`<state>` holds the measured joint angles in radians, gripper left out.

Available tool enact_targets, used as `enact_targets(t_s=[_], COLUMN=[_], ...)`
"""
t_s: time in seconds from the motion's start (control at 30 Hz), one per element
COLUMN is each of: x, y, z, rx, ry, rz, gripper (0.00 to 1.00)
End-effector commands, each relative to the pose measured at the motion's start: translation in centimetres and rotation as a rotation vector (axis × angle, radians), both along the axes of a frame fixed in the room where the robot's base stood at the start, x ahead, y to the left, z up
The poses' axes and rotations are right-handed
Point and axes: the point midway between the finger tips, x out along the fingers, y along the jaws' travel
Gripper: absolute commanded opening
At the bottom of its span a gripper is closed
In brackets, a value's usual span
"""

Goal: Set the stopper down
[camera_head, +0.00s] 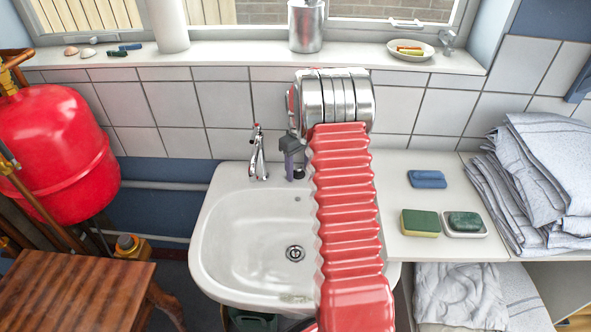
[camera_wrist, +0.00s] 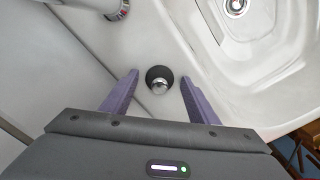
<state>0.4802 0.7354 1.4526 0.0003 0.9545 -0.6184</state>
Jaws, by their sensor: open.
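The stopper (camera_wrist: 159,78) is a small dark round plug with a shiny metal knob. In the wrist view it rests on the white back ledge of the washbasin (camera_head: 218,225), beside the tap (camera_head: 257,155). My gripper (camera_wrist: 158,77) is open, with one purple finger on each side of the stopper and a visible gap to each. In the head view my gripper (camera_head: 290,160) is over the back ledge, right of the tap. The stopper is small and dark there, partly hidden by my gripper. The basin's drain (camera_head: 295,253) is uncovered.
The tiled wall and windowsill (camera_head: 240,56) stand close behind my gripper. Right of the basin, a white counter (camera_head: 404,194) holds a blue block (camera_head: 427,179), a sponge (camera_head: 420,222), a soap dish (camera_head: 463,231) and folded cloths (camera_head: 540,170). A red tank (camera_head: 50,150) is at left.

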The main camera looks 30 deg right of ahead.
Motion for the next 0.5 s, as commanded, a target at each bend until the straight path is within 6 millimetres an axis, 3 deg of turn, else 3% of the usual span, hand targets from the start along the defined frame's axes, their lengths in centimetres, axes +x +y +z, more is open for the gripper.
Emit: enact_targets(t_s=[0.23,0.5], x=[0.1,0.1], y=[0.0,0.0], z=[2.0,6.5], rx=[-0.001,-0.002], ry=[-0.002,-0.004], rz=[0.0,0.001], gripper=[0.54,0.54])
